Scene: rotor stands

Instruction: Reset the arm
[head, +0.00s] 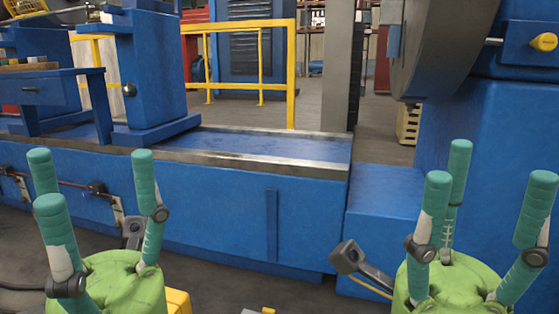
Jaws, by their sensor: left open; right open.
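My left gripper (95,205) is at the lower left of the head view. Its teal fingers stand up from a green palm and are spread apart, with nothing between them. My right gripper (480,225) is at the lower right. Its teal fingers are also spread and point up, and it is empty. Both grippers appear in front of a large blue machine bed (230,210), and neither visibly holds anything. Most of both arms lies outside the view.
A blue machine housing (500,120) stands at the right. A blue stand (145,70) rises from the bed at the left. A yellow railing (292,75) and a grey post (340,65) are behind. Grey floor (235,290) shows between the grippers.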

